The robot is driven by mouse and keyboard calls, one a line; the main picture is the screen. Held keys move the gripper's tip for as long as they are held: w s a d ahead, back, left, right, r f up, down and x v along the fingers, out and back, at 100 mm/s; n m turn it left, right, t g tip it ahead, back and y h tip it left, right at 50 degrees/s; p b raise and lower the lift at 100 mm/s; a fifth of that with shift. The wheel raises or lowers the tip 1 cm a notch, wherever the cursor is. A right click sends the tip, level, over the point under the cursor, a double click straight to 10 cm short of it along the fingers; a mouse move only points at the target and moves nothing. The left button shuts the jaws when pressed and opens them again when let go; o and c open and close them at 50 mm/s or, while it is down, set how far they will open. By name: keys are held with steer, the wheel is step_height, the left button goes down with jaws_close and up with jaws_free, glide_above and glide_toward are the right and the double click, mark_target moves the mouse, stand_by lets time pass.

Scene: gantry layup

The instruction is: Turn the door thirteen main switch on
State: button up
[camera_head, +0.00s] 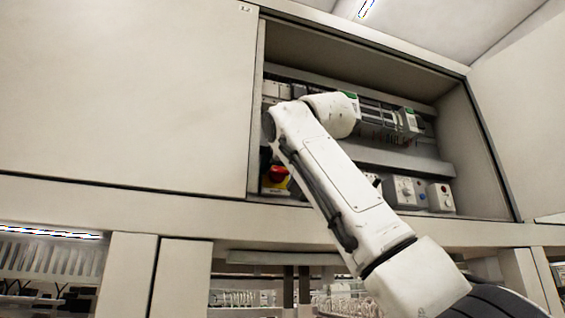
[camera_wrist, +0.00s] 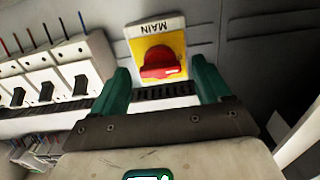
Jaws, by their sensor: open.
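The main switch is a red rotary knob on a yellow plate, inside the open cabinet. In the head view the red and yellow switch (camera_head: 278,176) sits low at the left of the opening, beside my arm. In the wrist view the main switch (camera_wrist: 161,62) is straight ahead, with its MAIN label upside down. My gripper (camera_wrist: 160,68) is open, its two green fingers either side of the knob in the picture and nothing between them. I cannot tell how far the fingertips are from the knob. No on or off marking is readable. My arm hides part of the cabinet.
White breakers with dark levers (camera_wrist: 45,85) stand in a row left of the switch in the wrist view. A closed panel (camera_head: 125,95) flanks the opening.

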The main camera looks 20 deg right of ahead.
steer(key=shift+w, duration=0.2)
steer(key=c, duration=1)
